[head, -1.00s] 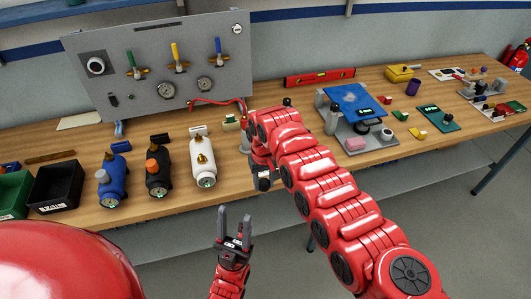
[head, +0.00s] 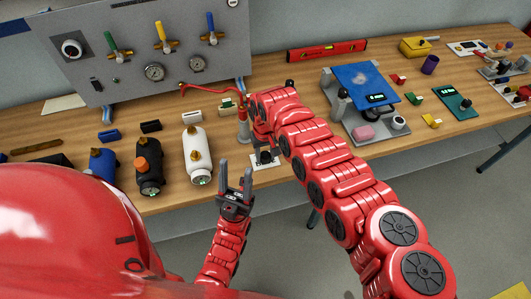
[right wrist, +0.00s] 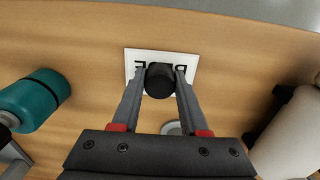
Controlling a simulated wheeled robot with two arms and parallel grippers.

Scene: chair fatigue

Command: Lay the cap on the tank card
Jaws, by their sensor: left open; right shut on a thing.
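In the right wrist view, my right gripper (right wrist: 160,82) is shut on a round black cap (right wrist: 159,80). The cap is in front of a white card (right wrist: 137,57) with black letters, partly covered; I cannot read the full word or tell whether the cap touches the card. In the head view, the white card (head: 271,173) lies near the table's front edge, under my right gripper (head: 264,158), which the arm partly hides. My left gripper (head: 235,186) is open and empty, pointing up in front of the table edge.
A teal cylinder (right wrist: 36,100) shows in the wrist view. A blue-topped stand (head: 359,84) is to the right. The gauge panel (head: 150,50) stands behind.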

